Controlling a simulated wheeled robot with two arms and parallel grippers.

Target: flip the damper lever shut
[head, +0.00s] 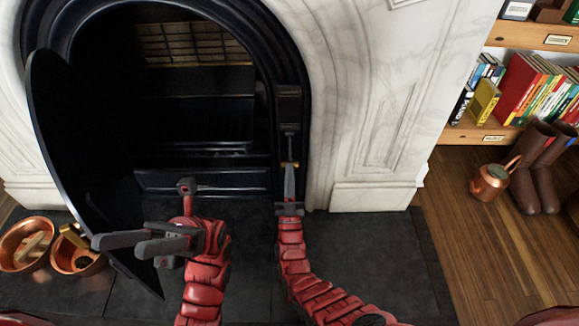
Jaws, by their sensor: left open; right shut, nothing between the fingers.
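The damper lever (289,143) is on the right side of the black fireplace surround. My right gripper (289,170) is shut and points up at the lever's lower end. My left gripper (116,246) is open and empty, pointing left, in front of the open black door and well away from the lever.
The black door (80,150) stands open at the left of the dark firebox (190,90). Copper bowls (22,246) sit on the hearth at far left. The right hearth slab (370,250) is clear. A copper watering can (488,183), brown boots (540,185) and bookshelves (540,40) are at right.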

